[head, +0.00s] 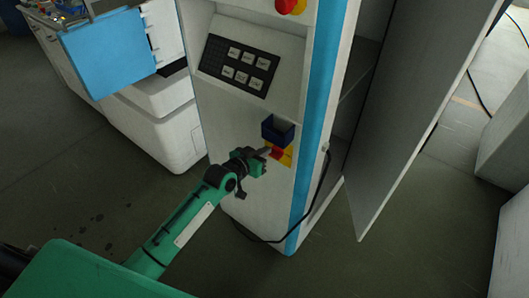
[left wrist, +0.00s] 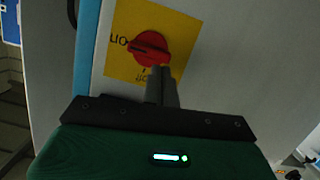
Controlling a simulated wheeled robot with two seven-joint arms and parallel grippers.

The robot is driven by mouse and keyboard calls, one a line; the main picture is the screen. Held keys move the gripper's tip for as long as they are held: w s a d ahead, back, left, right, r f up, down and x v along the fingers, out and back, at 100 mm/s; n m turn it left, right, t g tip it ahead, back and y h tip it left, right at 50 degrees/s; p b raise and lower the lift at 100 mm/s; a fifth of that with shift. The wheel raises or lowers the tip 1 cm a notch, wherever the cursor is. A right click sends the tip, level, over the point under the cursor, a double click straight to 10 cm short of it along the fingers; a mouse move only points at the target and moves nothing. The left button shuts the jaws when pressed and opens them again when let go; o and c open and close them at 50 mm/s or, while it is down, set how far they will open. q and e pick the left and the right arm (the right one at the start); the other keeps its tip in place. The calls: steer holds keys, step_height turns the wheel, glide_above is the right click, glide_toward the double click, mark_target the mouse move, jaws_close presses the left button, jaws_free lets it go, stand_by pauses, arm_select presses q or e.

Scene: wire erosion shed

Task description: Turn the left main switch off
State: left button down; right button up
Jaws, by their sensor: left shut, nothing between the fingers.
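The main switch is a red rotary knob (left wrist: 150,48) on a yellow plate (left wrist: 185,36). In the head view the red knob (head: 277,153) and yellow plate (head: 287,159) sit low on the white cabinet front. In the left wrist view the knob's bar lies roughly level, its dark mark on the left beside the upside-down "ON" lettering. Other lettering below the knob is partly hidden by my fingers. My left gripper (head: 264,155) is shut and empty; its fingertips (left wrist: 161,70) are at the knob's lower edge. I cannot tell whether they touch. My right gripper is out of view.
A dark blue box (head: 278,131) sticks out just above the switch. A keypad (head: 238,65) and a red button (head: 287,6) are higher on the cabinet. A black cable (head: 322,190) hangs at its right side. An open door panel (head: 415,110) stands to the right.

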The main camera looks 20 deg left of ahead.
arm_select(q)
steer(key=shift+a+f+n+h+b, duration=0.2)
steer(key=shift+f+n+h+b, duration=0.25)
steer(key=shift+n, duration=0.45)
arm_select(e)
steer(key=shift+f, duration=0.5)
